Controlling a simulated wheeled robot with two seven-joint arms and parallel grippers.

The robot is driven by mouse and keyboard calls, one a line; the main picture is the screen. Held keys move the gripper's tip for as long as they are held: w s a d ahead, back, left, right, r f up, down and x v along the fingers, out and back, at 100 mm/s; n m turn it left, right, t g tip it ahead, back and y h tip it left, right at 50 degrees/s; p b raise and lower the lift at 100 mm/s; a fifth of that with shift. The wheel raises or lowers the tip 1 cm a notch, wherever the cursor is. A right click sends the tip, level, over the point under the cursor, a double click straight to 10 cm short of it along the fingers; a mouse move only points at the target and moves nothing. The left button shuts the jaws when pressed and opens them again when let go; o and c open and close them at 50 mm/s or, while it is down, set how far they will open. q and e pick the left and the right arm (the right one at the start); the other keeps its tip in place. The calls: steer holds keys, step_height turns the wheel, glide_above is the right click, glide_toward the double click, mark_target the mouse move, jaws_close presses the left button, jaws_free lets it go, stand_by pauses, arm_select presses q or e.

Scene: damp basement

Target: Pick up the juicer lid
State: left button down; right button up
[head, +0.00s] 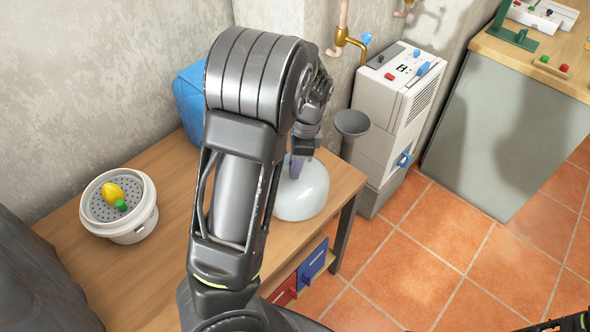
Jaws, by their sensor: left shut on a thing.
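The juicer lid (306,200) is a pale, whitish dome near the right end of the wooden table. My left gripper (297,168) is above it, shut on its top, where a narrow purple part shows. My arm hides part of the dome's left side, and I cannot tell whether its rim touches the table. The round white juicer base (133,234) stands at the table's left, open on top, with a grey perforated plate. Part of my right arm, perhaps the right gripper (548,326), shows at the lower right corner; its jaws cannot be made out.
A yellow lemon-like piece (112,193) and a green piece (121,206) lie on the perforated plate. A blue bag-like object (188,98) is behind my arm by the wall. A white machine (398,88) and a grey funnel (351,124) stand right of the table. Tiled floor is clear.

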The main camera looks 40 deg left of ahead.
arm_select(q)
step_height(320, 180, up, 8)
steer(key=shift+r, duration=0.15)
stand_by(0.6)
